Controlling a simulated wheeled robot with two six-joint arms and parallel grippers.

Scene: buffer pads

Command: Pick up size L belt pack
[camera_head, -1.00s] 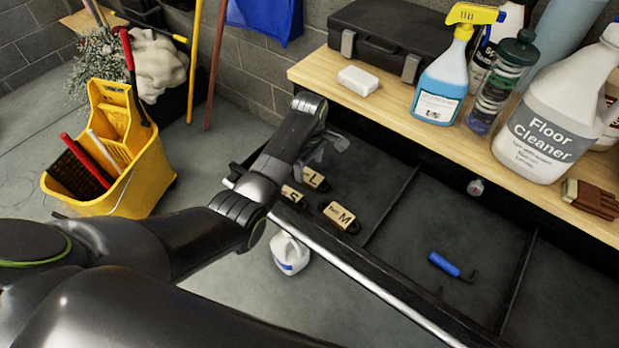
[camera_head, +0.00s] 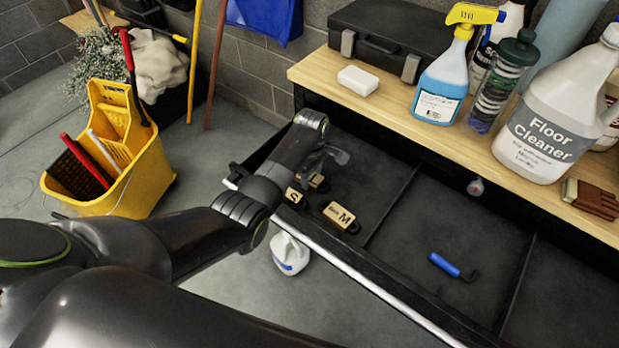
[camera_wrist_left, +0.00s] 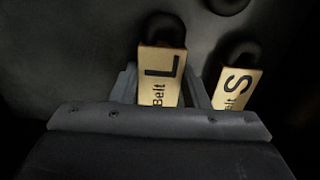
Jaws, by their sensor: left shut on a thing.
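The size L belt pack, a tan label block with a dark loop, shows in the left wrist view (camera_wrist_left: 162,72) between my left gripper's fingers (camera_wrist_left: 160,90). In the head view, the L pack (camera_head: 318,182) is mostly hidden by the gripper (camera_head: 325,163) over the open drawer's left compartment. The left gripper is shut on the L pack, with the label's letter facing the wrist camera. The S pack (camera_wrist_left: 238,88) is just right of the fingers; in the head view it (camera_head: 294,196) is partly behind my arm. My right gripper is not in view.
The M pack (camera_head: 340,215) lies close by in the same compartment, beside a divider (camera_head: 392,207). A blue-handled tool (camera_head: 445,265) is in the middle compartment. The wooden bench top (camera_head: 310,73) overhangs the drawer's back, carrying bottles and a white block (camera_head: 358,80).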

